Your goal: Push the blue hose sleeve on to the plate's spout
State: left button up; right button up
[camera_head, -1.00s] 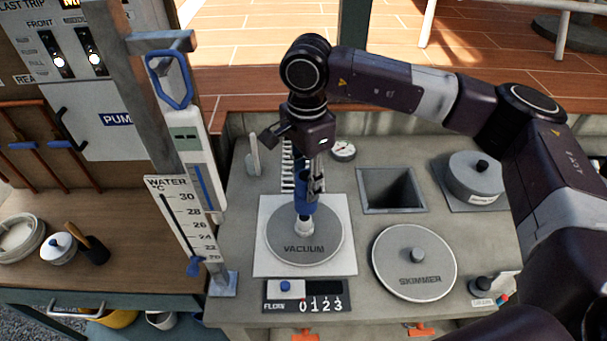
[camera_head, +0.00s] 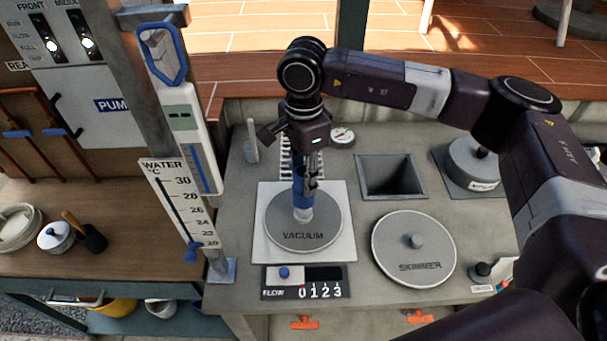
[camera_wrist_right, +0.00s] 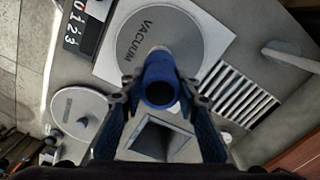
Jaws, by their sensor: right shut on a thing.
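The blue hose sleeve (camera_head: 301,190) stands about upright over the grey round vacuum plate (camera_head: 325,227), which lies on a white square board. In the head view its lower end meets the pale spout (camera_head: 303,213); how far it sits over the spout cannot be told. My right gripper (camera_head: 308,185) is shut on the sleeve from above. In the right wrist view the sleeve's open blue end (camera_wrist_right: 161,92) is between the two fingers, with the plate (camera_wrist_right: 185,45) behind it. My left gripper is not in view.
The skimmer lid (camera_head: 412,248) lies right of the plate, with a square opening (camera_head: 391,175) behind it. A flow slider panel (camera_head: 305,282) is in front. A thermometer post (camera_head: 180,200) stands close on the left. A gauge (camera_head: 342,136) lies behind.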

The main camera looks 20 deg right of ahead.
dwell(0.4)
jog(key=shift+b, duration=0.45)
jog(key=shift+f, duration=0.1)
jog(key=shift+b, duration=0.35)
jog(key=shift+f, duration=0.2)
dwell(0.3)
jog(key=shift+f+b, duration=1)
jog(key=shift+b, duration=0.15)
jog(key=shift+f, duration=0.1)
jog(key=shift+f+b, duration=0.8)
jog(key=shift+b, duration=0.1)
